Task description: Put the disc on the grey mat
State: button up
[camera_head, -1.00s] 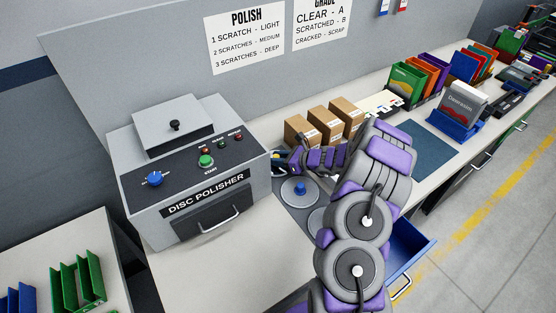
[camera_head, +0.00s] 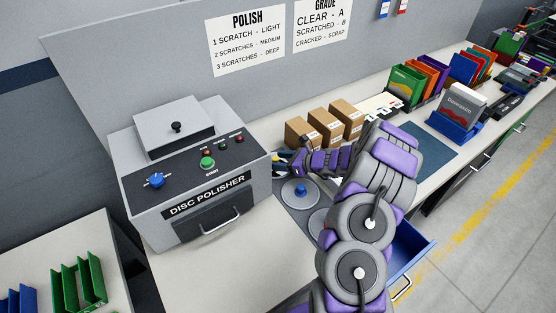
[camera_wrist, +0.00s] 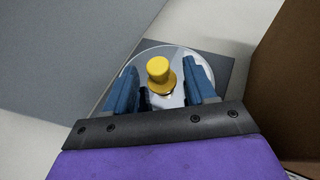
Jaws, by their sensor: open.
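In the wrist view a shiny round disc (camera_wrist: 151,53) with a yellow knob (camera_wrist: 159,72) lies on a dark grey square (camera_wrist: 221,66). My gripper (camera_wrist: 163,74) is open, its blue fingers on either side of the knob; I cannot tell whether they touch it. In the head view my gripper (camera_head: 284,164) is beside the polisher's right side, mostly hiding this disc. A second disc (camera_head: 291,197) with a blue knob lies on a dark grey mat (camera_head: 290,211). Another disc (camera_head: 316,222) is partly behind my arm. A slate blue-grey mat (camera_head: 433,147) lies bare farther right.
The disc polisher (camera_head: 195,165) stands close left of my gripper. Cardboard boxes (camera_head: 303,131) stand just behind it. An open blue drawer (camera_head: 412,247) juts out below the counter. A blue holder (camera_head: 456,124) with a grey case stands beyond the slate mat. Counter in front of the polisher is clear.

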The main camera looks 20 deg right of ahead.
jog(key=p+v, duration=0.2)
jog(key=v, duration=0.7)
jog(key=shift+s+d+r, duration=0.1)
jog(key=shift+d+r, duration=0.1)
jog(key=shift+d, duration=0.05)
jog(key=shift+s+d+r, duration=0.15)
jog(key=shift+s+d, duration=0.15)
jog(key=shift+s, duration=0.15)
